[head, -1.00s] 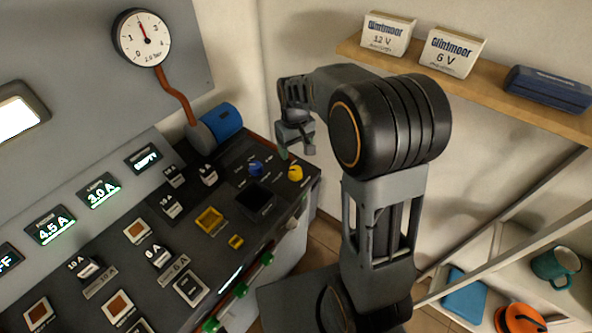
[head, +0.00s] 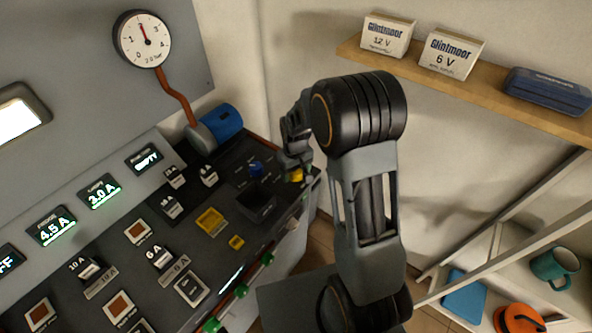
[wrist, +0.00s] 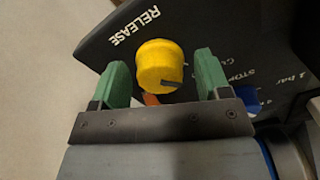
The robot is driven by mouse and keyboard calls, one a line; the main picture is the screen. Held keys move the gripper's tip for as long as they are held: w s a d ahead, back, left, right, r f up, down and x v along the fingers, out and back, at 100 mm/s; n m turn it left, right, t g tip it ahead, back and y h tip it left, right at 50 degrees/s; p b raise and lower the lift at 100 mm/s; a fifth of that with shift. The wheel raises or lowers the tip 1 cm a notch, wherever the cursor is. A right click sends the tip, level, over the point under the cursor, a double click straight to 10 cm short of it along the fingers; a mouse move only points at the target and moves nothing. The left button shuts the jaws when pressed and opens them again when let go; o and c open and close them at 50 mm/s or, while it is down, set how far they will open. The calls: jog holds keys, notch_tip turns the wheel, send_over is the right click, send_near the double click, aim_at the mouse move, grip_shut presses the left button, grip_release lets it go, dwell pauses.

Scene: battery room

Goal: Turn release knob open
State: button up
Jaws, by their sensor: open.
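The yellow release knob (wrist: 160,66) stands on the dark panel below the word RELEASE in the wrist view. A dark mark shows on its near side. My gripper (wrist: 160,80) is open, with one green finger on each side of the knob and a visible gap on both sides. In the head view the knob (head: 296,175) is partly hidden by my gripper, which is at the panel's far right corner. I cannot tell from these views how deep the fingers reach around it.
A blue knob (head: 256,168) sits left of the yellow one, with a dark square recess (head: 256,203) in front. A blue cylinder (head: 221,122) and a gauge (head: 142,39) are behind. A wooden shelf (head: 480,92) with boxes is at right.

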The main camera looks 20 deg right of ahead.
jog(key=c, duration=0.9)
jog(key=shift+m, duration=0.3)
jog(key=shift+c, duration=0.2)
jog(key=m+b, duration=0.1)
jog(key=m, duration=0.3)
jog(key=m+b, duration=0.1)
jog(key=m, duration=0.3)
jog(key=shift+m, duration=0.3)
jog(key=m, duration=0.4)
jog(key=shift+m+b, duration=0.5)
jog(key=shift+m, duration=1.7)
jog(key=shift+r, duration=0.1)
